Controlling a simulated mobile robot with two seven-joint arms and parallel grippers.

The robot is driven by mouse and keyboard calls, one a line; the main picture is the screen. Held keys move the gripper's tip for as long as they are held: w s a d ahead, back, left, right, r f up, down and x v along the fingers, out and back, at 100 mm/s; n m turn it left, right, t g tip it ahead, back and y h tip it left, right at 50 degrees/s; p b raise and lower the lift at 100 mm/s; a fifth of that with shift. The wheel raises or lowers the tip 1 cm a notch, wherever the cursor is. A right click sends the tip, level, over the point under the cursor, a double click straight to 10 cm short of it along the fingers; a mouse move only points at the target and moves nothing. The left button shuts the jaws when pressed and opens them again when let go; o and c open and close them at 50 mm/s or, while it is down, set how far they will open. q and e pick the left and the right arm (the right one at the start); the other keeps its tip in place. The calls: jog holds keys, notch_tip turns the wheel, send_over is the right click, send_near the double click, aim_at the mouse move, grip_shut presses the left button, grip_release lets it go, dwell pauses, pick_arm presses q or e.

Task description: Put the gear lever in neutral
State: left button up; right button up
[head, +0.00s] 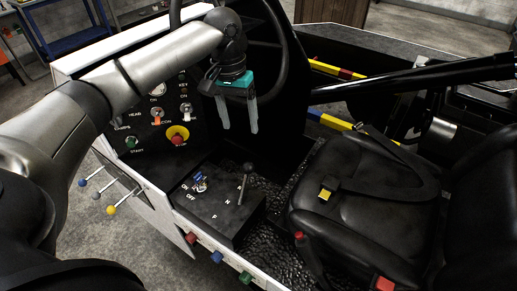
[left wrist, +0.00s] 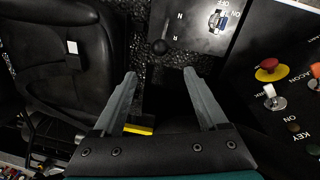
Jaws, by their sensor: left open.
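The gear lever (head: 244,181) is a thin stick with a round black knob, standing on the dark console box beside the seat. White letters mark the box top; in the left wrist view the knob (left wrist: 160,47) shows close to the R, with the N further up. How far the lever tilts is hard to tell. My left gripper (head: 238,126) points down above and beyond the lever, below the steering wheel, open and empty. In the left wrist view its fingertips (left wrist: 160,74) are apart, with the knob beyond the gap between them, not touched. My right gripper is not seen.
The black steering wheel (head: 276,70) is right behind my left gripper. A switch panel with a red stop button (head: 178,136) stands left. A blue toggle (head: 199,180) shares the lever's console. The black seat (head: 355,195) is right. Colored-knob levers (head: 111,210) stick out at left.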

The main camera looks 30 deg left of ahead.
pick_arm(q)
send_near(247, 163)
jog(key=f, duration=0.6)
jog(key=d+f, duration=0.1)
jog(key=f, duration=0.3)
jog(key=shift+d, duration=0.1)
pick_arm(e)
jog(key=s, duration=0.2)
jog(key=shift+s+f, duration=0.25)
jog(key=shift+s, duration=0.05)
pick_arm(q)
jog(key=shift+c, duration=0.2)
grip_shut()
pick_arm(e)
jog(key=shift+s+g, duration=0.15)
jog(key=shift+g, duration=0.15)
